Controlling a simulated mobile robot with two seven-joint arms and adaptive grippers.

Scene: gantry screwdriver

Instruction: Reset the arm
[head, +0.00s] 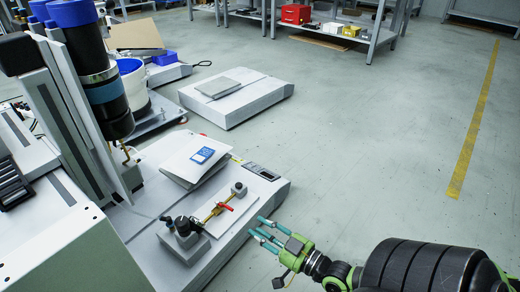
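My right gripper (257,229) has teal fingers and a green and black wrist. It reaches in from the lower right and points left. Its fingertips are apart with nothing visible between them. It is just off the right edge of a light grey platform (262,205), close to a small fixture with a brass rod and red lever (222,206). I cannot tell how high the gripper is above the floor. My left gripper is not in view. The gantry machine (75,125), with a dark cylindrical tool (105,95), stands at the left, above the platform.
A tilted grey box with a blue card (203,155) sits on the platform. Another low platform (238,100) lies behind. A white bucket (133,85) stands at the left. A shelf (345,30) with a red box (295,14) is at the back. The floor at right is open.

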